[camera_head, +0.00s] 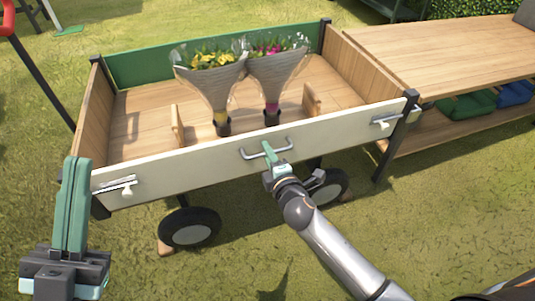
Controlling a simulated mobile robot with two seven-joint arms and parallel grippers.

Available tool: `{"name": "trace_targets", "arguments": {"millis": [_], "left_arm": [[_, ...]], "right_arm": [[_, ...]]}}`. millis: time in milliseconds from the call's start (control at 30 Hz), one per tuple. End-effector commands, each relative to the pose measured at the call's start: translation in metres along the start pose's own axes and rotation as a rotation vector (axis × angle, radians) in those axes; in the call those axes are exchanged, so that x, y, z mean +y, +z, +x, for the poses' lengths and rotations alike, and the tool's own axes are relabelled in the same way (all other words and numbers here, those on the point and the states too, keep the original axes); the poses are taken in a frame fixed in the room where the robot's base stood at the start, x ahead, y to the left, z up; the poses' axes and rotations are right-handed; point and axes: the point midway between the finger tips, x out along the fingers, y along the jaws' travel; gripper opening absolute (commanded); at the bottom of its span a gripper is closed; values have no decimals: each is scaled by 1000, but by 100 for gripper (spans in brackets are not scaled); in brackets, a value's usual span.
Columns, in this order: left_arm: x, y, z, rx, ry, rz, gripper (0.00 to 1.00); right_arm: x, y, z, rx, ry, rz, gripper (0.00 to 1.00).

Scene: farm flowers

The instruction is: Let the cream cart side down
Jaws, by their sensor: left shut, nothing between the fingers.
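The cream cart side (215,152) stands upright along the near edge of the wooden cart. A grey bar handle (283,149) sits at its middle. A metal latch with a white knob is at its left end (116,186) and another at its right end (388,121). My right gripper (268,150) is at the handle, its teal fingers overlapping the bar; whether they are closed on it is unclear. My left gripper (74,190) is shut and empty, pointing up in front of the cart's left end.
Two wrapped bouquets, yellow (212,85) and pink (275,75), stand in holders inside the cart. A green side (190,55) closes its back. A wooden table (450,50) adjoins at right, with green and blue items on its lower shelf. Grass in front is open.

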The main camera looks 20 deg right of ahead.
Motion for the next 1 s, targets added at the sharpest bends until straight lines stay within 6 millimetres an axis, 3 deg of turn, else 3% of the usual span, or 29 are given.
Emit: {"name": "trace_targets", "arguments": {"millis": [267, 533, 1000], "left_arm": [[0, 0, 0, -1, 0, -2, 0], [0, 0, 0, -1, 0, -1, 0], [0, 0, 0, 0, 1, -1, 0]], "right_arm": [[0, 0, 1, 1, -1, 0, 27], [0, 0, 1, 0, 0, 0, 0], [0, 0, 1, 0, -1, 0, 0]]}}
